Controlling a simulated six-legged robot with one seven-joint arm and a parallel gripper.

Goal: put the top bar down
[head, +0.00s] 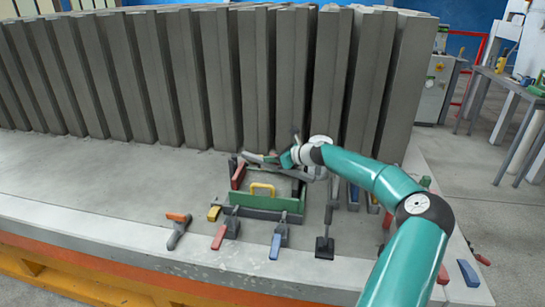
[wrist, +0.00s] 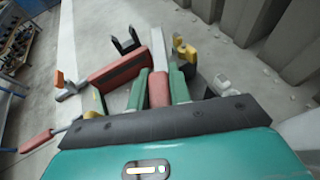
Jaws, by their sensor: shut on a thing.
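My gripper (head: 288,160) is at the far side of the small mould frame, at the end of my arm. In the wrist view its two green fingers (wrist: 157,92) are shut on a bar, the top bar (wrist: 158,88), which shows red between them and pale grey beyond. In the head view a pale grey bar (head: 252,157) shows beside the gripper, partly hidden by it. The mould frame has a green front side (head: 265,201) with a yellow handle (head: 262,188) and a red piece (head: 237,174) at its left. I cannot tell whether the top bar touches the frame.
Tall grey slabs (head: 200,75) stand in a row behind. Several clamps with coloured handles, red (head: 219,237), blue (head: 275,246) and orange (head: 178,218), lie along the front. The grey bed (head: 100,180) is bare to the left. A workbench (head: 510,85) stands at far right.

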